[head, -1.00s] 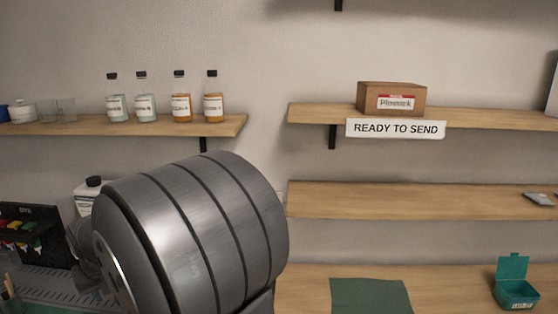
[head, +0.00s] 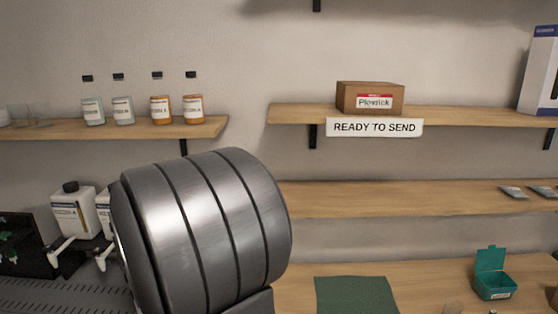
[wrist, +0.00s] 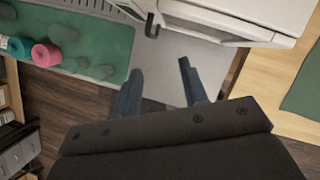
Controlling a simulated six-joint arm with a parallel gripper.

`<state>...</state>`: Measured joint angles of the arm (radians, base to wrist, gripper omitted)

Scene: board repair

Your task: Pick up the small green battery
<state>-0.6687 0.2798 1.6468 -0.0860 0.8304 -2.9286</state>
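I cannot make out a small green battery for certain in either view. In the wrist view, a teal-green roll-shaped thing (wrist: 17,47) lies beside a pink one (wrist: 45,54) at the left; what they are is unclear. My gripper (wrist: 160,67) is open, its two fingers apart with nothing between them. It hangs above a grey surface, to the right of the green mat (wrist: 113,50). My gripper is out of the head view, where my large grey arm link covers the lower middle.
A white cabinet-like body (wrist: 235,22) is close ahead of my fingers. In the head view, an open teal box (head: 495,290) and a green mat (head: 355,294) are on the wooden bench. Bottles (head: 122,110) and a cardboard box (head: 370,98) stand on shelves.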

